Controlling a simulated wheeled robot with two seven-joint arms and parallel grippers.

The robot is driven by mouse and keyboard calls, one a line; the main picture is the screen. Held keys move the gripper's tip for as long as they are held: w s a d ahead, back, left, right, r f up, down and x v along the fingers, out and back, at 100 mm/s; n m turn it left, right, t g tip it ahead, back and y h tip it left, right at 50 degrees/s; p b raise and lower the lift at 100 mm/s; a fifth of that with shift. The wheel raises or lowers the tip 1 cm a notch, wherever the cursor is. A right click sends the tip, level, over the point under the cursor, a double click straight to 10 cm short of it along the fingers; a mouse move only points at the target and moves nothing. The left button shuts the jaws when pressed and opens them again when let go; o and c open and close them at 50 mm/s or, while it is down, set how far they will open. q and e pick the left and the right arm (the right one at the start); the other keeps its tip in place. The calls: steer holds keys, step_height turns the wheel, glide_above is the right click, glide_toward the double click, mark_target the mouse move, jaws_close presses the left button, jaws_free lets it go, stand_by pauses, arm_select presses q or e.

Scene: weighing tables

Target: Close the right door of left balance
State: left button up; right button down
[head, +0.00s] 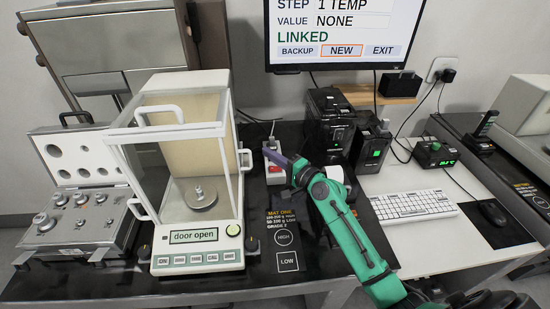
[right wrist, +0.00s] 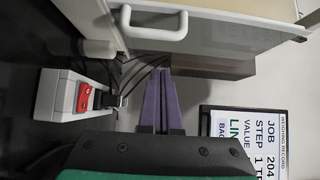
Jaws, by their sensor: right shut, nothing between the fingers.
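The left balance (head: 196,228) is a white weighing case with clear panes, and its display reads "door open". The white handle of its right door (head: 245,159) shows at the rear of the case's right side. In the right wrist view a white door handle (right wrist: 152,34) is above the fingers, with a visible gap. My right gripper (head: 281,159) has purple fingers, shut and empty, to the right of the door handle. The same fingers show in the right wrist view (right wrist: 161,100). My left gripper is not in view.
A small weight (head: 198,192) stands on the pan inside the balance. A red-and-white power strip (head: 274,172) lies beneath my right gripper. Dark boxes (head: 329,125) stand to its right. A black mat (head: 287,240) lies right of the balance. An open weight case (head: 80,215) is at the left.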

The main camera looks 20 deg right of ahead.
steer(key=x, duration=0.5)
steer(key=s+p, duration=0.1)
steer(key=s+a+p, duration=0.1)
steer(key=s+p, duration=0.1)
steer(key=shift+s+a, duration=0.35)
steer(key=shift+w+f, duration=0.1)
